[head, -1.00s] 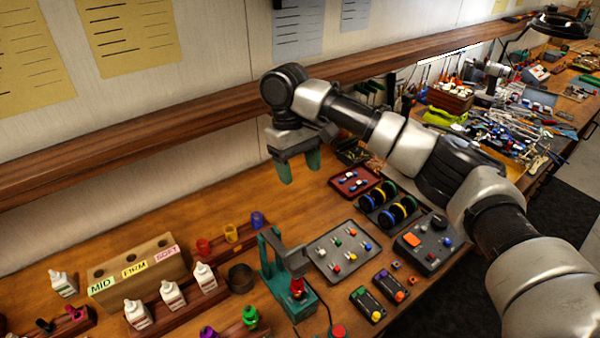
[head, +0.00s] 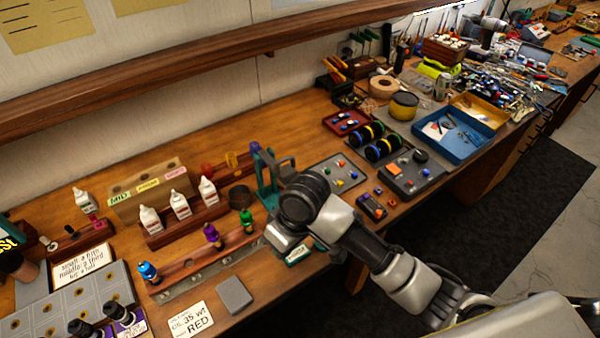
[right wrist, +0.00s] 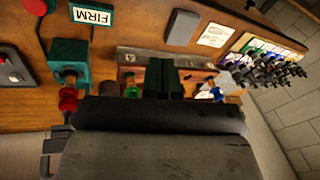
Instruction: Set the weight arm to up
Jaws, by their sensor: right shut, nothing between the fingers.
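The teal stand (head: 263,182) stands behind my right wrist, with the grey weight arm (head: 281,162) at its top. The weight arm reaches right from the post; my wrist hides the lower part of the stand, so its exact tilt is unclear. In the right wrist view, a teal block (right wrist: 70,55) with a red-topped piece (right wrist: 68,99) shows at the left. My right gripper (right wrist: 162,63) is shut and empty, its dark green fingers to the right of that block. The fingers are hidden behind my wrist in the head view. My left gripper is out of view.
A green bottle (head: 246,219) and a purple bottle (head: 212,236) stand in a rack left of my wrist. A FIRM sign (right wrist: 92,15) lies near the block. A grey parts tray (head: 340,171) is right of the stand. Bare wood (head: 235,115) lies behind.

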